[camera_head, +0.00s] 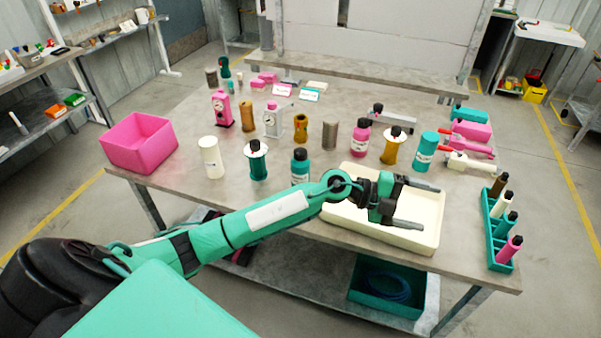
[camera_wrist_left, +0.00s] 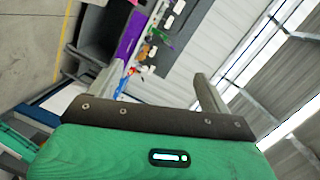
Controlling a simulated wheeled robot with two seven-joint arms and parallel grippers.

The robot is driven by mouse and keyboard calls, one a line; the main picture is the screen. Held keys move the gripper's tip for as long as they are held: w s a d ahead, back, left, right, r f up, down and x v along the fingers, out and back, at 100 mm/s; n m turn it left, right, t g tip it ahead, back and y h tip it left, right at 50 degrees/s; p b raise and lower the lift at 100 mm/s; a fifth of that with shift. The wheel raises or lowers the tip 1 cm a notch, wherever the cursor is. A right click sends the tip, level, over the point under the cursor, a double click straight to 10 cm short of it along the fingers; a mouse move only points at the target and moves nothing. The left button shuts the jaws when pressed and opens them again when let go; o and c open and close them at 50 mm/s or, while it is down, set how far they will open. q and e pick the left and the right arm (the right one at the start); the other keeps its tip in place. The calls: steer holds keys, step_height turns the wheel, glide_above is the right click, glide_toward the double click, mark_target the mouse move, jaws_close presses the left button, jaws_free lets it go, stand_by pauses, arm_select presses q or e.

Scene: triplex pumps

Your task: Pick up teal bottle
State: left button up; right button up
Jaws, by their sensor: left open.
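A teal bottle (camera_head: 300,168) with a black cap and white label stands upright near the front edge of the table, partly hidden behind my left forearm. Another small teal bottle-like thing (camera_head: 225,68) stands at the back left. My left gripper (camera_head: 430,206) is open and empty over the cream tray, to the right of the front teal bottle and apart from it. In the left wrist view the open fingers (camera_wrist_left: 158,74) have no bottle between them. My right gripper is not in view.
The cream tray (camera_head: 345,222) lies at the front edge. A pink bin (camera_head: 138,143) stands at the left, a teal rack (camera_head: 490,228) with bottles at the right. A white cylinder (camera_head: 211,157), a pink bottle (camera_head: 361,138) and a teal can (camera_head: 426,151) stand near the teal bottle.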

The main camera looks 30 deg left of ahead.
arm_select(q)
steer(key=w+a+f+m+g+y, duration=0.2)
steer(key=a+f+g+y, duration=0.1)
steer(key=a+y, duration=0.1)
steer(key=n+y, duration=0.5)
steer(key=y, duration=1)
glide_toward(301, 151)
steer(key=x, duration=0.2)
steer(key=p+x, duration=0.1)
steer(key=x, duration=0.4)
steer(key=shift+w+d+p, duration=0.2)
steer(key=shift+d+p, duration=0.15)
steer(key=shift+d, duration=0.05)
steer(key=f, duration=0.1)
steer(key=a+f+p, duration=0.1)
steer(key=f, duration=0.1)
steer(key=a+f+p, duration=0.1)
steer(key=shift+w+a+f, duration=0.2)
steer(key=shift+w+a, duration=0.05)
steer(key=shift+w, duration=0.05)
steer(key=shift+w+f, duration=0.1)
steer(key=shift+f, duration=0.15)
steer(key=c, duration=1.6)
